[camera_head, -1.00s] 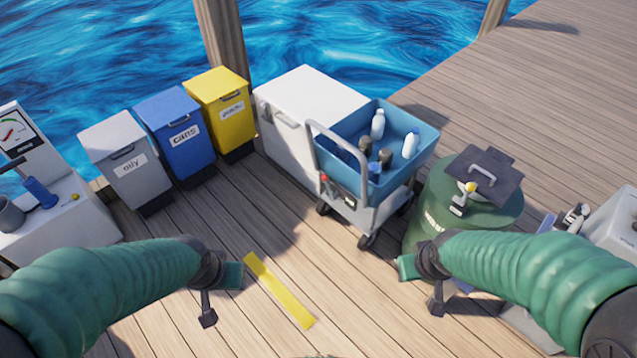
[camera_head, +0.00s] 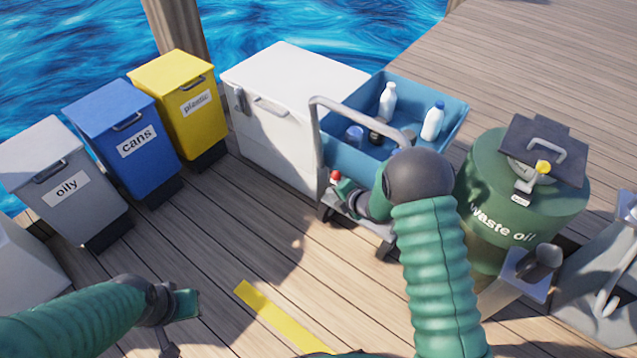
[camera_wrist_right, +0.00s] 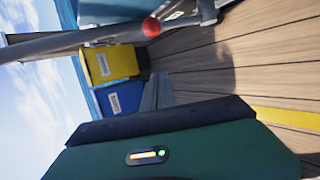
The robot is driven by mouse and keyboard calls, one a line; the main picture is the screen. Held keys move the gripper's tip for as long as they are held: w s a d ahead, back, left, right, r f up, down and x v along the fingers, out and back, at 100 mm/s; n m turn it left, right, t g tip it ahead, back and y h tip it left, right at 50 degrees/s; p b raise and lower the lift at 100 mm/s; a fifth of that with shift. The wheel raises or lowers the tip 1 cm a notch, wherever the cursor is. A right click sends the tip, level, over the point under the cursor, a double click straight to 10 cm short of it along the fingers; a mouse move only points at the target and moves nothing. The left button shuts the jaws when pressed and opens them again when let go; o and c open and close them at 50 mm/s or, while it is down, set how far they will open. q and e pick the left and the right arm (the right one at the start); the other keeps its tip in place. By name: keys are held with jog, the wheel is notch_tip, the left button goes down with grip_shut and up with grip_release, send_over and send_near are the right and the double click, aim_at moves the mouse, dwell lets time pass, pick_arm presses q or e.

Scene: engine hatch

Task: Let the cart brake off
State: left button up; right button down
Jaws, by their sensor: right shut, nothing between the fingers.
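The cart (camera_head: 386,237) has a grey push handle and carries a blue tub (camera_head: 452,112) with bottles and cans in it. Its brake lever has a red knob (camera_head: 335,175) low on the handle side; the red knob (camera_wrist_right: 151,27) also shows near the top of the right wrist view. My right gripper (camera_head: 346,188) is shut and empty, right beside the red knob; I cannot tell whether they touch. My right arm hides part of the cart and tub. My left gripper (camera_head: 187,304) hangs over the deck at lower left, away from the cart; its jaws are unclear.
A white chest (camera_head: 290,75) stands close left of the cart. Grey oily (camera_head: 65,180), blue cans (camera_head: 120,130) and yellow plastic (camera_head: 180,95) bins stand left. A green waste oil drum (camera_head: 520,210) stands right. Deck around the yellow strip (camera_head: 275,315) is clear.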

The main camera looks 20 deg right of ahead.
jog(key=b+x, duration=0.4)
jog(key=x, duration=0.5)
jog(key=d, duration=0.2)
jog(key=w+d+r, duration=0.1)
jog(key=d, duration=0.1)
jog(key=shift+w, duration=0.1)
